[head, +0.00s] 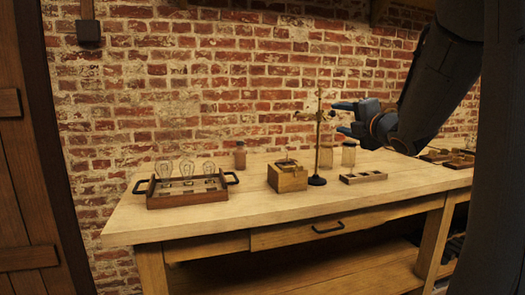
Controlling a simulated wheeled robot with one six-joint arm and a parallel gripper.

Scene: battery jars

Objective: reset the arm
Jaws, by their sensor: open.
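My gripper (349,117) is at the end of my dark arm, which reaches in from the upper right. Its two blue fingers point left and stand apart, with nothing seen between them. It hangs above the workbench (150,225), near the upper part of a thin brass stand (318,150) with a dark round base. From this view I cannot tell whether the fingers are in front of the stand or beside it. Two glass jars, a left one (326,157) and a right one (349,156), stand on the bench below the gripper.
A wooden tray (187,199) with dark handles holds several glass bulbs at the left. A wooden box (287,179), a brown bottle (240,156) and a small slotted holder (363,178) stand on the bench. More flat wooden pieces (447,158) lie at the right. The bench's front left is clear.

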